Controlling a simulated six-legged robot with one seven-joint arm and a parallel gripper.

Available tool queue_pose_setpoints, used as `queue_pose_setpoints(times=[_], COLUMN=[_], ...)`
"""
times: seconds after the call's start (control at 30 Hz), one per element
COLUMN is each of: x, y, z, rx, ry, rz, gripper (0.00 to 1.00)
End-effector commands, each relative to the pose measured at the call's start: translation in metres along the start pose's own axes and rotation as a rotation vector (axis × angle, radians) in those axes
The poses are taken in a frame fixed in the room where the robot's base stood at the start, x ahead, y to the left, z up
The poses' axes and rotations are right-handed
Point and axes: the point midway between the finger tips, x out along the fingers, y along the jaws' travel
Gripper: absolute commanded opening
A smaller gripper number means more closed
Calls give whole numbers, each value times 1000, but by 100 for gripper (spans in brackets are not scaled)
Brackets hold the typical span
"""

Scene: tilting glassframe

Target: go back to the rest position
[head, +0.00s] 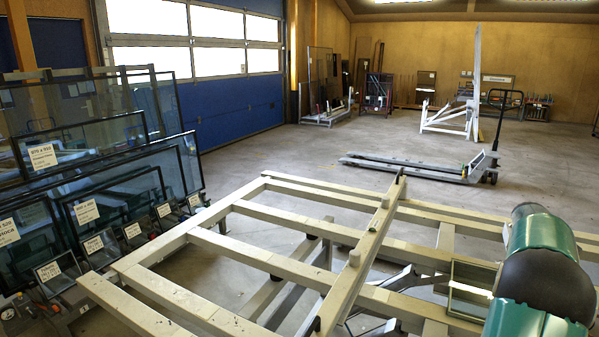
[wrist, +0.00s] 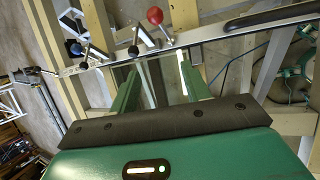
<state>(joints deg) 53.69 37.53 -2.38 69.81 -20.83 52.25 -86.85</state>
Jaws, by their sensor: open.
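The tilting glass frame (head: 190,312), made of pale beams, fills the front of the head view, with a raised diagonal bar across it. My green and black arm shows at the right edge there, over the frame's right part; my gripper is outside that view. Beyond the fingertips runs a metal rail (wrist: 225,40) with a red ball knob (wrist: 155,15) and black lever knobs (wrist: 133,52). Whether the fingers touch the rail cannot be told.
Racked glass panes (head: 95,140) with paper labels stand along the left. A pallet truck (head: 430,167) stands on the floor behind the frame. A white stand (head: 450,115) and more racks are farther back. Open floor lies between. Cables (wrist: 245,65) show below the rail.

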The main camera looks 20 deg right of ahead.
Motion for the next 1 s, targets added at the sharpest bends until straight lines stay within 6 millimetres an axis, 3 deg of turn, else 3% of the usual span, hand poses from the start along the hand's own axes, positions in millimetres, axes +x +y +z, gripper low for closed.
queue_pose_setpoints(times=[0.03, 0.1, 0.27, 0.5, 0.67, 0.8, 1.0], x=[-30, -68, -146, -247, -300, -334, -363], y=[-1, -7, -37, -113, -178, -242, -336], z=[-23, -53, -115, -190, -225, -246, -263], rx=[24, 76, 192, 355, 456, 541, 653], ry=[25, 63, 155, 302, 400, 481, 583], rz=[22, 42, 69, 69, 41, -3, -91], gripper=[47, 47, 47, 47, 47, 47, 47])
